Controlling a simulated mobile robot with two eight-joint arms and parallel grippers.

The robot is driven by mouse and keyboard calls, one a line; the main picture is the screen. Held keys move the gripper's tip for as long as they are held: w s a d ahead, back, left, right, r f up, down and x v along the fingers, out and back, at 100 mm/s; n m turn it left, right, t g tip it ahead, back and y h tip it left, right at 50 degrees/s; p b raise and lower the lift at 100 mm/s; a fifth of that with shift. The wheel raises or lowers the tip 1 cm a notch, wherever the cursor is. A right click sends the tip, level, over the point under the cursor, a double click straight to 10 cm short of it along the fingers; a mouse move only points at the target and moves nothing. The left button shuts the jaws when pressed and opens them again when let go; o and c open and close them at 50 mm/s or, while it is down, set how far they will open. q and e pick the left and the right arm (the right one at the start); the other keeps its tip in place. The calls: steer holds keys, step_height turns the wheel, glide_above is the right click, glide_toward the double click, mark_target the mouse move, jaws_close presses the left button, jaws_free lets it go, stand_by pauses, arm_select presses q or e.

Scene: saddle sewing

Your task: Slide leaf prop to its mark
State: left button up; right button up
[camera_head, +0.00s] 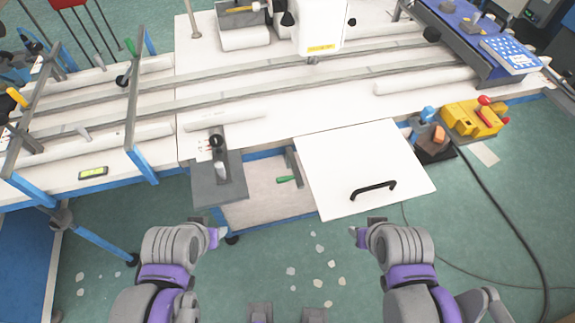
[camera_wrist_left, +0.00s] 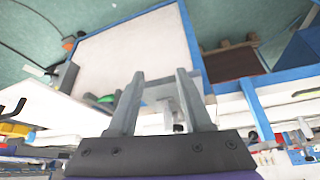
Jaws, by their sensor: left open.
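A grey bar with a green grip (camera_head: 287,180), which looks like the leaf prop, lies in the blue-edged opening at the table's front. Its green grip seems to show in the left wrist view (camera_wrist_left: 105,99), left of my fingers. The white leaf panel (camera_head: 335,165) with a black handle lies just to its right. I cannot make out the mark. My left gripper (camera_head: 219,236) is open, in front of the opening and apart from the prop; its two fingers show in the wrist view (camera_wrist_left: 158,85). My right gripper (camera_head: 356,233) is in front of the leaf; its jaws are too small to read.
A grey plate with a small fixture (camera_head: 218,180) sits left of the opening. A yellow box with red knobs (camera_head: 472,118) and an orange-and-blue item (camera_head: 432,138) stand to the right. Long rails cross the white table (camera_head: 300,122).

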arm_select(q)
steer(key=shift+w, duration=0.15)
arm_select(e)
steer(key=shift+w, duration=0.15)
arm_select(q)
steer(key=shift+o, duration=0.4)
steer(key=m+g+h+p, duration=0.3)
steer(key=m+h+p, duration=0.1)
steer(key=m, duration=1.1)
glide_toward(281, 179)
steer(key=b+x, duration=0.1)
steer(key=x, duration=0.7)
steer(key=shift+f, duration=0.2)
arm_select(e)
steer(key=r, duration=0.2)
steer(key=w+r, duration=0.1)
steer(key=r, duration=0.1)
steer(key=shift+w, duration=0.15)
arm_select(q)
jaws_close()
